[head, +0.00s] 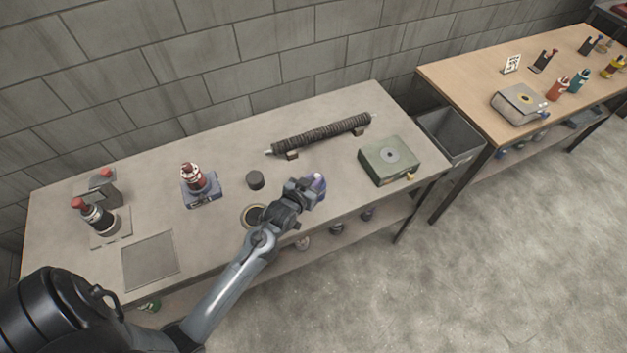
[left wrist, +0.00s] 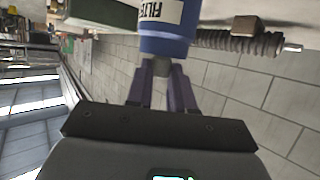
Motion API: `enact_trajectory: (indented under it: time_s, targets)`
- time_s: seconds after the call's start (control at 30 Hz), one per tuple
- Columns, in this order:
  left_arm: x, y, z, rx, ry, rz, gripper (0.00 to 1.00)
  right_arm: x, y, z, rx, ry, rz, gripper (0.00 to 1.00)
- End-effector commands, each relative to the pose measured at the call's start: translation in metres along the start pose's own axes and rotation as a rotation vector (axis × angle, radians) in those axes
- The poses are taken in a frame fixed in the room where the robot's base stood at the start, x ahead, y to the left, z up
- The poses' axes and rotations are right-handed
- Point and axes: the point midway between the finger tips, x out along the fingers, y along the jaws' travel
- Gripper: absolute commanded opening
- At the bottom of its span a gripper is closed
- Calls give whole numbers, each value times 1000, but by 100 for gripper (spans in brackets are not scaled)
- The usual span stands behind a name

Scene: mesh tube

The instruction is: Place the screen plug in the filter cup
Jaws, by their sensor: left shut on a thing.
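My left gripper (head: 312,190) reaches over the front of the grey table and is shut on a blue-purple cylinder (head: 319,183). In the left wrist view the fingers (left wrist: 163,85) close on a grey piece at the near end of this cylinder (left wrist: 165,35). Its white label reads "FILTE", so it looks like the filter cup. The gripper hides part of it in the head view. A short dark cylinder (head: 255,180) stands on the table to the left of the gripper; I cannot tell if it is the screen plug. My right gripper is out of view.
A tan-rimmed ring (head: 246,216) lies partly behind my arm. A ribbed mesh tube (head: 320,133) rests on supports at the back. A green box (head: 388,160) sits at right, a red-topped device (head: 194,179) at left. A grey bin (head: 452,135) stands between the tables.

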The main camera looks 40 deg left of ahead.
Motion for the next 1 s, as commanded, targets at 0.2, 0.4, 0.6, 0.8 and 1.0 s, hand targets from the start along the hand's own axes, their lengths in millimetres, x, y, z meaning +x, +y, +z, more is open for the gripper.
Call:
enact_trajectory:
  time_s: [0.2,0.4,0.6,0.8,1.0]
  targets:
    - [0,0,0,0,1,0,0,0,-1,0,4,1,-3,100]
    - [1,0,2,0,1,0,30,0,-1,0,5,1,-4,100]
    - [1,0,2,0,0,0,47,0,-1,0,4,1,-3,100]
    - [1,0,2,0,0,0,47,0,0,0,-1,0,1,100]
    - [-9,0,0,0,-2,0,47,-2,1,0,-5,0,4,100]
